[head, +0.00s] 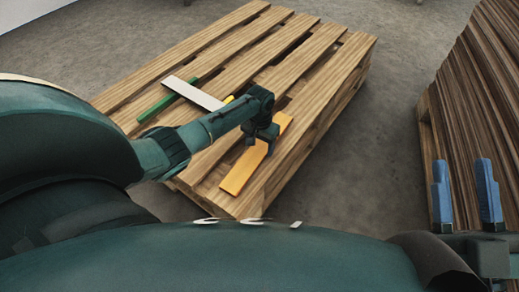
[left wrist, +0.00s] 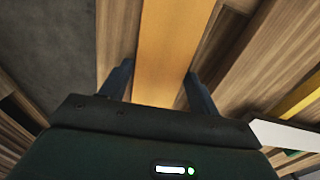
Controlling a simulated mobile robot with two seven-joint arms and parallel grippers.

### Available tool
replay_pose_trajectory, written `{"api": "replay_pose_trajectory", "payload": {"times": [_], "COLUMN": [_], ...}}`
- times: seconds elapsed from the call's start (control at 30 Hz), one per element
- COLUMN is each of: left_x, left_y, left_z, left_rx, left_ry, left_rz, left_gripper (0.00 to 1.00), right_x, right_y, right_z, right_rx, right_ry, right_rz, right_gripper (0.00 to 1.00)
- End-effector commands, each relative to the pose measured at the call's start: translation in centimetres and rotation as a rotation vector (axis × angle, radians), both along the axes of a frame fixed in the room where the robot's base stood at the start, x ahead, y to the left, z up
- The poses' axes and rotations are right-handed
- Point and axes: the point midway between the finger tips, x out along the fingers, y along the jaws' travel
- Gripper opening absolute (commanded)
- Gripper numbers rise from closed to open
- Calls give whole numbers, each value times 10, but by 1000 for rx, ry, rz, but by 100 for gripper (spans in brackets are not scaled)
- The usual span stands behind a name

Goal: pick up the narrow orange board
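The narrow orange board (head: 242,172) lies flat on the near right slats of a wooden pallet (head: 325,55). My left gripper (head: 262,140) is over its far half and hides part of it. In the left wrist view the orange board (left wrist: 165,50) runs between the two fingers of my left gripper (left wrist: 160,80), which stand apart, one along each long edge. Whether the fingers touch the edges cannot be told for sure. My right gripper (head: 465,190) is at the lower right with its blue fingers wide apart and nothing between them.
A white board (head: 193,93), a green strip (head: 166,105) and a yellow piece (head: 228,100), partly hidden by my arm, lie on the pallet left of the orange board. A tall stack of dark brown boards (head: 490,80) stands at the right. Grey floor (head: 395,110) lies between.

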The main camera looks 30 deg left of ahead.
Motion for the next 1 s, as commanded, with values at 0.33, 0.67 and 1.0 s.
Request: {"api": "replay_pose_trajectory", "payload": {"times": [0.33,0.67,1.0], "left_x": [0,0,1], "left_y": [0,0,0], "left_z": [0,3,65], "left_rx": [0,0,-1], "left_ry": [0,-1,-3], "left_rz": [0,0,0], "left_gripper": [33,26,26], "right_x": [0,0,-12], "right_y": [0,0,3], "right_z": [-1,1,-30], "right_rx": [0,0,8], "right_ry": [1,2,284], "right_rz": [0,0,-19], "right_gripper": [36,36,36]}}
